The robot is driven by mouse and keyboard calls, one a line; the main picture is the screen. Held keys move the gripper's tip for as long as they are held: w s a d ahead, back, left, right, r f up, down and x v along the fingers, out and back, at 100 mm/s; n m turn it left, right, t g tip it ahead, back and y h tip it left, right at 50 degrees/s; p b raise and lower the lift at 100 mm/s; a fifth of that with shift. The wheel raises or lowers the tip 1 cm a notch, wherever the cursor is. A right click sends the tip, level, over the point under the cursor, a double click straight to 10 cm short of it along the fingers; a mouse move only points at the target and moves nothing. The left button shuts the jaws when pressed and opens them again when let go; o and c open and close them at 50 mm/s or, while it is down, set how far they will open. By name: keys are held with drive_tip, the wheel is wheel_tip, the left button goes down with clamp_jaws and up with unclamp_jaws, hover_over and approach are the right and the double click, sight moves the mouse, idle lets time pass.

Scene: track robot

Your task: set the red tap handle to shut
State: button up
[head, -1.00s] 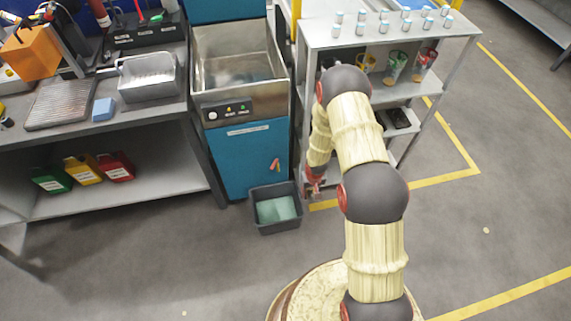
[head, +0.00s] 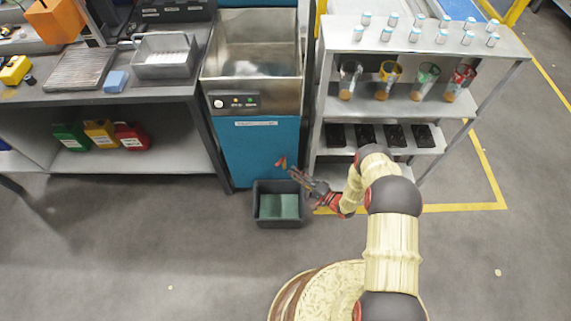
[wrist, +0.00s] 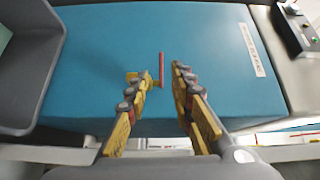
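The red tap handle (head: 281,162) is on the lower front of the blue cabinet (head: 250,145). My gripper (head: 296,172) is just right of the tap in the head view. In the wrist view my gripper (wrist: 160,75) is open, with the red bar showing between the two fingertips. I cannot tell whether either finger touches the tap.
A dark grey bin (head: 263,221) with green content stands on the floor below the tap. A grey shelf rack (head: 335,105) with cups and small cans is on the right. A workbench (head: 190,92) is on the left. The floor in front is clear.

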sight(281, 161)
drive_tip(key=b+x, duration=0.2)
drive_tip(key=x, duration=0.6)
drive_tip(key=shift+d+m, duration=0.15)
drive_tip(key=shift+m, duration=0.15)
drive_tip(key=shift+c, duration=0.9)
drive_tip(key=c, duration=0.4)
clamp_jaws()
